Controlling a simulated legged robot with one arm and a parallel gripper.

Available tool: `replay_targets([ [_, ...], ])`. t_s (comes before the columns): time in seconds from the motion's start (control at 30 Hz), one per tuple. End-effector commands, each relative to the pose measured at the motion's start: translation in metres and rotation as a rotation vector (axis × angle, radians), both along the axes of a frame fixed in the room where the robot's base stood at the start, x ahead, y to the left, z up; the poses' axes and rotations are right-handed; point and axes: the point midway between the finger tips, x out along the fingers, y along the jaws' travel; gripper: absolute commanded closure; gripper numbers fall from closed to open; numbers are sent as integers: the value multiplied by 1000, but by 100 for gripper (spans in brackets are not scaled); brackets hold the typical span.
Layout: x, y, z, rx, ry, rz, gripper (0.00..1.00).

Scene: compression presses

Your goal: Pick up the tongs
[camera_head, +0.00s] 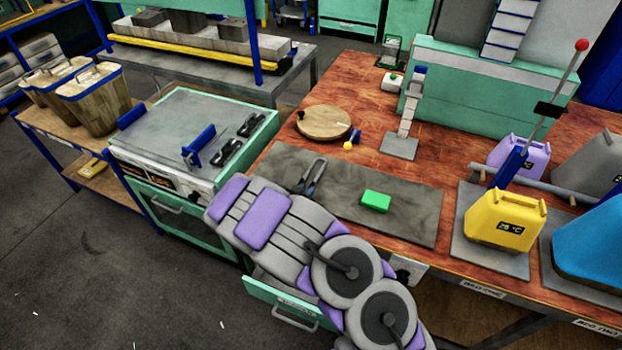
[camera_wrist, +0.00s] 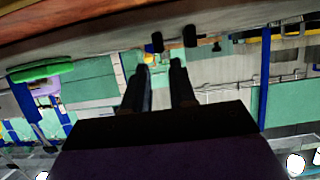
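The tongs (camera_head: 313,175) appear as a dark, two-pronged shape lying on the grey mat (camera_head: 410,212), just beyond my arm. The prongs spread toward the arm and come together at the far end. In the wrist view, which is upside down, two dark ends (camera_wrist: 174,38) that look like the tongs show just beyond my fingertips. My gripper (camera_wrist: 160,68) is open, with a clear gap between its two dark fingers and nothing visible between them. It sits low, near the mat's level.
A green block (camera_head: 376,201) lies on the mat right of the tongs; it also shows in the wrist view (camera_wrist: 42,71). A round wooden board (camera_head: 324,122) lies behind. A yellow jug (camera_head: 503,222) stands right. A hot plate unit (camera_head: 190,135) stands left.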

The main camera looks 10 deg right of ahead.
Motion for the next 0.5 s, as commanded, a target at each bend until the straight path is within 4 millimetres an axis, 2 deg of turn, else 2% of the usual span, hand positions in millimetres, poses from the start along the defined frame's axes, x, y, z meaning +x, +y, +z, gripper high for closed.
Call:
replay_targets([
  [0.27, 10, -8, -7, 0, 1, -2, 74],
  [0.5, 30, -19, -24, 3, 0, -3, 74],
])
